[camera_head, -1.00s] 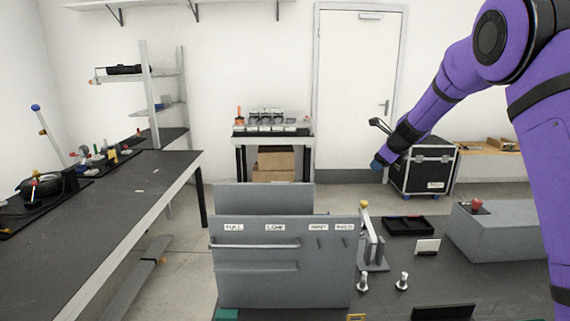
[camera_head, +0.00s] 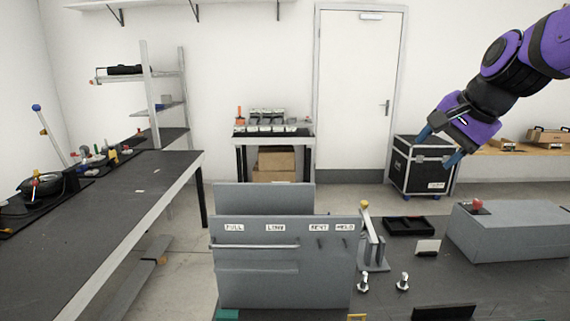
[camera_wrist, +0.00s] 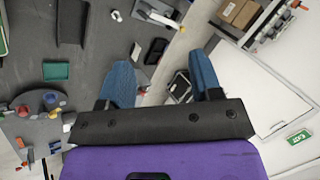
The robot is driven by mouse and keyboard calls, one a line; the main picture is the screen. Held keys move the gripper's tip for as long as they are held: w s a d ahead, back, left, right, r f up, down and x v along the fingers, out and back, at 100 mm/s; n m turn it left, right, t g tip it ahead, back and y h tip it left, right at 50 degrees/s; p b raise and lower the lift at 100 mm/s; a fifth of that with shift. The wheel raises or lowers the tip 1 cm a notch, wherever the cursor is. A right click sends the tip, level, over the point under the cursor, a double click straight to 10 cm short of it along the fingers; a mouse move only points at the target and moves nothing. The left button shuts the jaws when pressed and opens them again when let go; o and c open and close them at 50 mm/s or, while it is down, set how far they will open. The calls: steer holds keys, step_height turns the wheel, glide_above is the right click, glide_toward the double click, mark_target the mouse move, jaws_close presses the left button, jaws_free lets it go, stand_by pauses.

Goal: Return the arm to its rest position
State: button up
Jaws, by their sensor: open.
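My purple arm reaches in from the upper right of the head view. My gripper (camera_head: 440,147) hangs in the air with its two blue fingers spread, in front of the black case. In the wrist view my gripper (camera_wrist: 163,85) is also open, with nothing between the fingers. No object is held.
A grey panel rack (camera_head: 285,265) with labels stands on the dark table, beside a black tray (camera_head: 409,225) and a grey box (camera_head: 510,232) with a red button. A black wheeled case (camera_head: 420,170) stands by the door (camera_head: 357,90). A long bench (camera_head: 110,205) runs along the left.

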steer(key=s+d+f+n+h, duration=0.1)
steer(key=s+n, duration=0.4)
steer(key=s, duration=0.5)
steer(key=s+f+n+h, duration=0.1)
steer(key=s+f+n, duration=0.2)
steer(key=s, duration=0.8)
steer(key=shift+d+n+g+h, duration=0.3)
steer(key=shift+d+n+g, duration=0.1)
steer(key=shift+n, duration=0.5)
steer(key=shift+f, duration=0.1)
steer(key=shift+c, duration=0.2)
